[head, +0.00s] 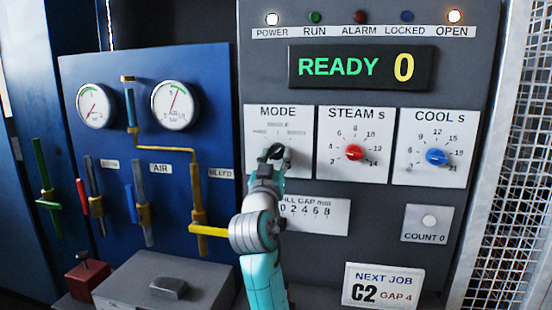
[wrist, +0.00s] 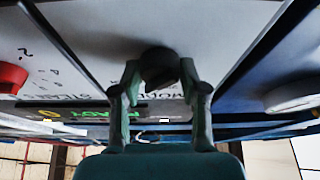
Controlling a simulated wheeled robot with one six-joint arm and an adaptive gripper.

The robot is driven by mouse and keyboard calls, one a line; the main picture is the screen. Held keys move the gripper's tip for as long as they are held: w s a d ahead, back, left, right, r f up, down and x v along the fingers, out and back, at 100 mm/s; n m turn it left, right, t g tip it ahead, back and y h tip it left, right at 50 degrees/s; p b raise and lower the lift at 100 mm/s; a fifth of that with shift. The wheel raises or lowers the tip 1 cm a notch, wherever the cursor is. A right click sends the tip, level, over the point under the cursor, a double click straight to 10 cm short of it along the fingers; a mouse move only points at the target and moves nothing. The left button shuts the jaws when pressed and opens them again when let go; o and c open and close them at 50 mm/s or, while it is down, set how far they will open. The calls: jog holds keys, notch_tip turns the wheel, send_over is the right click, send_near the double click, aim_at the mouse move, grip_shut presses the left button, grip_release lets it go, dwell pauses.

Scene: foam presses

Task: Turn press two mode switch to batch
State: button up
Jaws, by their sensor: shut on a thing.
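The white MODE panel (head: 262,114) is on the grey press front, left of the STEAM and COOL panels. My gripper (head: 274,156) is at the lower middle of this panel and covers the switch there. In the wrist view, which is upside down, the dark mode switch knob (wrist: 158,62) sits between the two fingertips of my gripper (wrist: 160,75). The fingers are shut on the knob. The pointer direction is hidden, and the small mode labels are too blurred to read.
The red STEAM knob (head: 354,152) and blue COOL knob (head: 437,156) are to the right. The display (head: 360,68) reads READY 0; the POWER and OPEN lamps are lit. Gauges and pipes with a yellow handle (head: 208,231) are on the blue panel at left.

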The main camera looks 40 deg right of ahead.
jog(key=shift+f+m, duration=0.1)
jog(key=shift+m, duration=0.3)
jog(key=o, duration=1.2)
jog(key=shift+c, duration=0.2)
jog(key=v, duration=1.2)
jog(key=shift+w+a, duration=0.1)
